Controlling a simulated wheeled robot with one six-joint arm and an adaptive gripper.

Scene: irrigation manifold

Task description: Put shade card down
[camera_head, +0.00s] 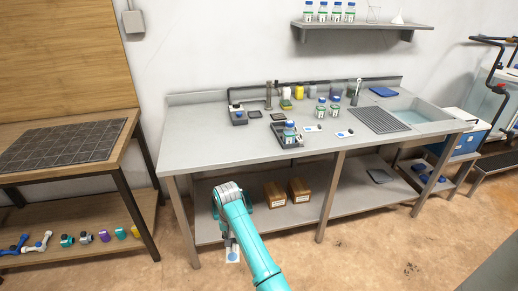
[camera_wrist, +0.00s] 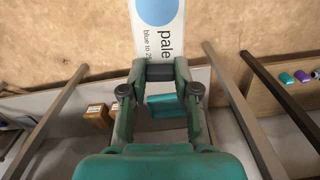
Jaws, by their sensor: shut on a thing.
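The shade card (camera_wrist: 160,25) is a white card with a pale blue disc and printed text reading "pale" and "blue to 2…"; its far end runs out of the wrist view. My gripper (camera_wrist: 160,72) is shut on the card's near edge. In the head view the card (camera_head: 233,256) hangs below my gripper (camera_head: 230,240), in front of the steel bench (camera_head: 205,150) and below its top, over the brown floor. Two similar white cards with blue spots lie on the bench top, a left one (camera_head: 312,128) and a right one (camera_head: 344,133).
A dark tray (camera_head: 290,142) holding a blue-capped bottle stands near the cards, with more bottles behind. The bench's front left top is clear. Two cardboard boxes (camera_head: 299,190) sit on the lower shelf. A wooden table (camera_head: 135,125) stands at the left.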

